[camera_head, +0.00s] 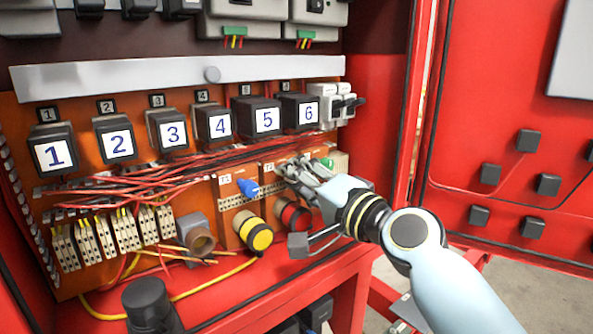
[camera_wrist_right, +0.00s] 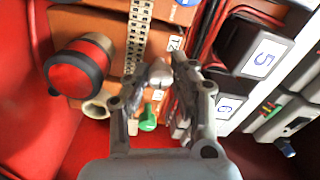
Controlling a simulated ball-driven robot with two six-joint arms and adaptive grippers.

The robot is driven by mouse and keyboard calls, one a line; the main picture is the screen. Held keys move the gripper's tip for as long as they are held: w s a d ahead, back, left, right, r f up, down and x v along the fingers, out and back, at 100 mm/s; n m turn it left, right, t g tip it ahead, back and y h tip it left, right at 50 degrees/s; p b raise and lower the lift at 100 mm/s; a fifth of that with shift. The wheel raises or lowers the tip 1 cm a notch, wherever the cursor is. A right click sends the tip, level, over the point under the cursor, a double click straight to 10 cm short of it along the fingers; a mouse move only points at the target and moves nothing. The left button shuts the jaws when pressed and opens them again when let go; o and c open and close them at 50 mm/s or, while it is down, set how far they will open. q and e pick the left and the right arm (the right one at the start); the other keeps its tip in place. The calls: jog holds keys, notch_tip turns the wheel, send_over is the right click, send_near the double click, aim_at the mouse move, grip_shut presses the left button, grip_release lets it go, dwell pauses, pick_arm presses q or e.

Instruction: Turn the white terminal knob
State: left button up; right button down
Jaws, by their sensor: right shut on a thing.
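The white terminal knob (camera_wrist_right: 160,73) shows in the right wrist view as a pale, rounded piece between my fingertips, near the T2 label. My right gripper (camera_wrist_right: 164,76) is shut on it. In the head view my right gripper (camera_head: 290,169) reaches the orange terminal panel from the right, below the black block marked 6. There the fingers largely hide the white knob, and I cannot tell how far it is turned. My left gripper is in neither view.
A blue knob (camera_head: 248,187) is left of my right gripper, and a green knob (camera_head: 327,163) is close on its right. A yellow-black button (camera_head: 254,231) and a red-black button (camera_head: 292,214) stick out below. Red wires (camera_head: 150,175) run across the panel's left side.

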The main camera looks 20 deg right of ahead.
jog(key=shift+m, duration=0.6)
jog(key=shift+p, duration=0.3)
jog(key=c, duration=1.1)
grip_release()
jog(key=shift+s, duration=0.1)
jog(key=v, duration=1.1)
jog(key=shift+s+d, duration=0.2)
jog(key=shift+s, duration=0.2)
